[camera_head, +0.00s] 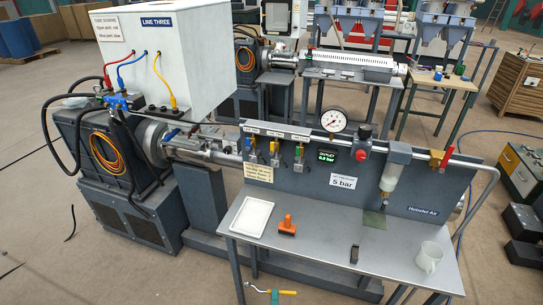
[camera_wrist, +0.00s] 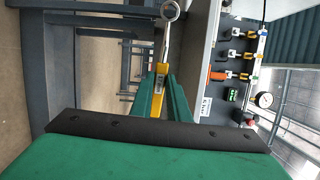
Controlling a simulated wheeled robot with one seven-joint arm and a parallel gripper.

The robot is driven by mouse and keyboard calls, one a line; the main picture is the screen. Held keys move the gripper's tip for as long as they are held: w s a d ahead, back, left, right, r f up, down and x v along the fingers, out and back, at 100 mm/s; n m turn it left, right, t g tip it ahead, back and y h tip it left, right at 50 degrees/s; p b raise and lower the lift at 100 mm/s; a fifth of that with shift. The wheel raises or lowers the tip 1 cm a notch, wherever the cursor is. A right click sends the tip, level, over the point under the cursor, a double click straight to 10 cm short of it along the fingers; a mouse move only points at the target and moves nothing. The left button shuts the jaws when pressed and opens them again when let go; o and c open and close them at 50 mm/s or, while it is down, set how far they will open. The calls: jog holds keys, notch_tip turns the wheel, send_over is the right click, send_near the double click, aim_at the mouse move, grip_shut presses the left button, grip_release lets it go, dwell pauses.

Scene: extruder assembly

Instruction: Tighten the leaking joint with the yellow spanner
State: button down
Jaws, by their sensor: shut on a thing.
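The yellow spanner (camera_wrist: 158,78) points away from me in the wrist view, its silver ring end (camera_wrist: 170,11) at the top edge. My gripper (camera_wrist: 161,88) is shut on its yellow handle between two green fingers. In the head view the spanner (camera_head: 262,290) and the green tip of my gripper (camera_head: 274,297) show at the bottom edge, in front of the bench. The ring end is free of any fitting. The air panel (camera_head: 290,180) carries three valves (camera_head: 275,152) with blue, yellow and green parts. I cannot tell which joint leaks.
The grey bench (camera_head: 325,245) holds a white tray (camera_head: 252,217), an orange-handled tool (camera_head: 287,225), a small black block (camera_head: 354,254) and a mug (camera_head: 428,257). A round gauge (camera_head: 333,120) and green display (camera_head: 327,155) are on the panel. Floor in front is mostly clear.

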jog(key=shift+n+y, duration=0.3)
jog(key=f, duration=0.1)
jog(key=s+f, duration=0.1)
jog(key=f, duration=0.1)
jog(key=a+f, duration=0.1)
jog(key=shift+s+f, duration=0.2)
jog(key=shift+s, duration=0.1)
